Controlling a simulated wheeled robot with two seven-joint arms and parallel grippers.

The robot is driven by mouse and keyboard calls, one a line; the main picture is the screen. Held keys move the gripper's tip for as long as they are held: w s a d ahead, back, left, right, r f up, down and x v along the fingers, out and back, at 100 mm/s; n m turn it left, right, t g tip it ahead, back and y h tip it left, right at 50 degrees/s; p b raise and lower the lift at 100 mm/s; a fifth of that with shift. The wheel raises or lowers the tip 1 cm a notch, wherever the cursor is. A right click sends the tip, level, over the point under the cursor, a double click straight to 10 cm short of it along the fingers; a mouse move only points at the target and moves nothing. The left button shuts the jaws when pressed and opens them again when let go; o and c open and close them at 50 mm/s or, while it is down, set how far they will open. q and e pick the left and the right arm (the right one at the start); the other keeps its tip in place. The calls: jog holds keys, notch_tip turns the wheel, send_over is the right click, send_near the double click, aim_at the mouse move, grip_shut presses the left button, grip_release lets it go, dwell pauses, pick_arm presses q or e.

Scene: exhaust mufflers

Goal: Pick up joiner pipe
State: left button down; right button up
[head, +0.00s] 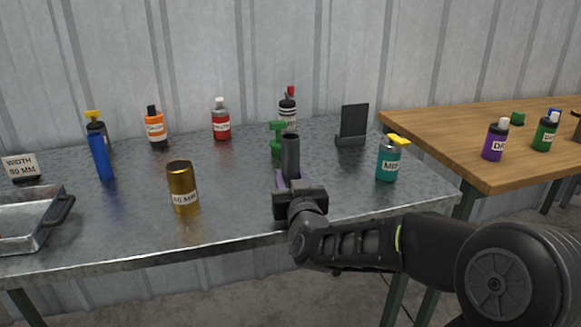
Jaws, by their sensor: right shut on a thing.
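A dark grey upright pipe (290,155), which looks like the joiner pipe, stands near the middle of the metal table. My right gripper (291,183) reaches it from the front edge side and is shut on its lower part. Purple shows beside the pipe at the jaws; I cannot tell what it belongs to. The gripper body hides the pipe's base, so I cannot tell whether it touches the table. My left gripper is not in view.
A gold cylinder (183,187) with a "MM" label stands to the left, with a blue cylinder (101,156) farther left. A green item (277,140) is close behind the pipe. A teal bottle (388,163) and a black stand (352,125) are to the right. A metal tray (60,212) sits far left.

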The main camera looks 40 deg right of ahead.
aim_at(292, 141)
grip_shut()
jog(key=shift+r, duration=0.1)
notch_tip(292, 141, up, 10)
jog(key=p, duration=0.3)
